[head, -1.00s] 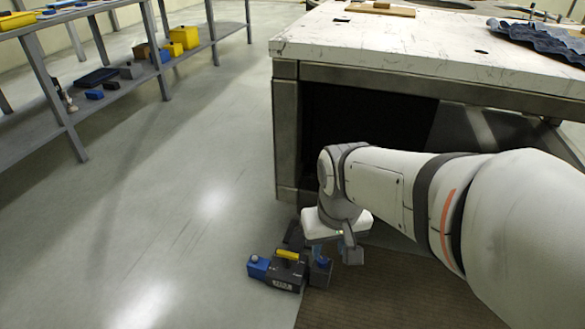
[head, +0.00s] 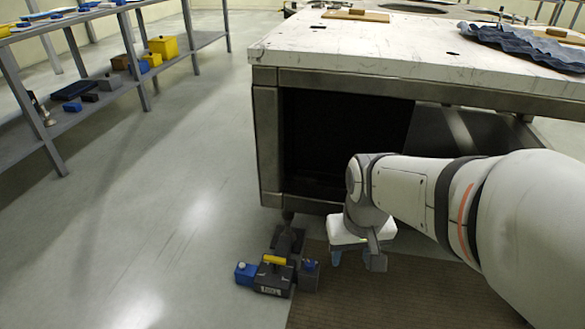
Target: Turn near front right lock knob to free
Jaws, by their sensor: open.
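A dark foot unit (head: 272,278) with a yellow bar on top stands on the floor at the table's near corner. A blue block (head: 245,273) sits at its left. At its right is a dark block with a small blue knob (head: 310,265) on top, which appears to be the lock knob; its turned position is too small to tell. My gripper (head: 357,261) points down, open, a little to the right of this knob and apart from it. Nothing shows between its fingers.
The heavy white-topped table (head: 345,45) stands above, with a dark open bay below. A brown ribbed mat (head: 400,298) lies under my gripper. A grey shelf (head: 95,105) with yellow and blue boxes stands at the left. The floor between is clear.

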